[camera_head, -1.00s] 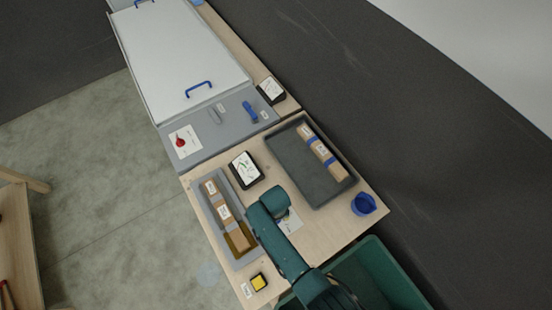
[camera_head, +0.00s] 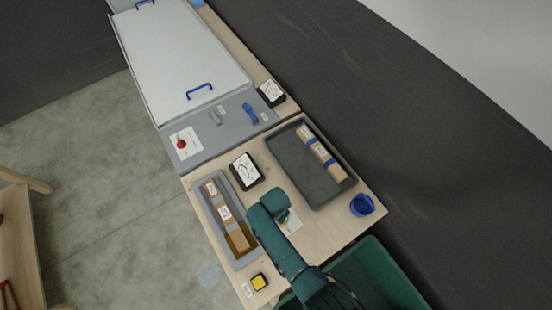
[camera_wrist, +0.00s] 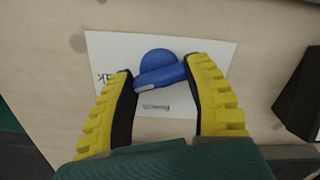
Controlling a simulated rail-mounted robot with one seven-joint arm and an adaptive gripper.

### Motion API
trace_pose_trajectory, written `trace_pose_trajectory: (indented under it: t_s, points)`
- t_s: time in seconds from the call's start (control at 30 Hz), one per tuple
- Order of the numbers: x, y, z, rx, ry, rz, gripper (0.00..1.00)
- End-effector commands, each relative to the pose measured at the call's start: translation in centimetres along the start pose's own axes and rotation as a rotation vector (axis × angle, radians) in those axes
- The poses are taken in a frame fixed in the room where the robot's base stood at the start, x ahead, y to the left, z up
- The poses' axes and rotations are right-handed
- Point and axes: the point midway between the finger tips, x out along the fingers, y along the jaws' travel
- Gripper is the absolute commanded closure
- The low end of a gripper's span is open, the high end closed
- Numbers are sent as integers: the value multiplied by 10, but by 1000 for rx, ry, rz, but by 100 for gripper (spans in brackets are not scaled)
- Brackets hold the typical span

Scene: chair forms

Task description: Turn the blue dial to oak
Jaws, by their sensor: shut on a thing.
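The blue dial (camera_wrist: 159,61) sits on a white card (camera_wrist: 215,52) in the wrist view. It has a round body and a raised bar with a pale mark near its left end, and the bar slants slightly down to the left. My gripper (camera_wrist: 160,78) has its yellow, black-lined fingers on both ends of the bar. Printed words lie at the card's left edge, partly behind the left finger, and below the dial; I cannot read them surely. In the head view my arm covers the dial, and part of the card (camera_head: 292,224) shows beside it.
A dark tray (camera_head: 293,178) with a wrapped piece lies right of my arm, and a grey tray (camera_head: 214,217) with another lies left. A blue cup (camera_head: 362,204), a black-framed display (camera_head: 246,170) and a yellow button (camera_head: 259,282) stand nearby. A green bin (camera_head: 375,265) is at the lower right.

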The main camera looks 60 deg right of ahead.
Motion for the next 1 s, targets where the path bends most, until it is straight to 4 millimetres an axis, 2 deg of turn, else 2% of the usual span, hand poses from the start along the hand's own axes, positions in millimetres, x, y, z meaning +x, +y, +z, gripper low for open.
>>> trace_pose_trajectory:
  t_s: [0.63,0.67,0.8,1.0]
  points:
    - [1,1,0,59,-1,2,83]
    - [1,1,0,59,-1,2,45]
    - [1,1,0,59,-1,1,18]
    - [0,0,0,59,0,0,17]
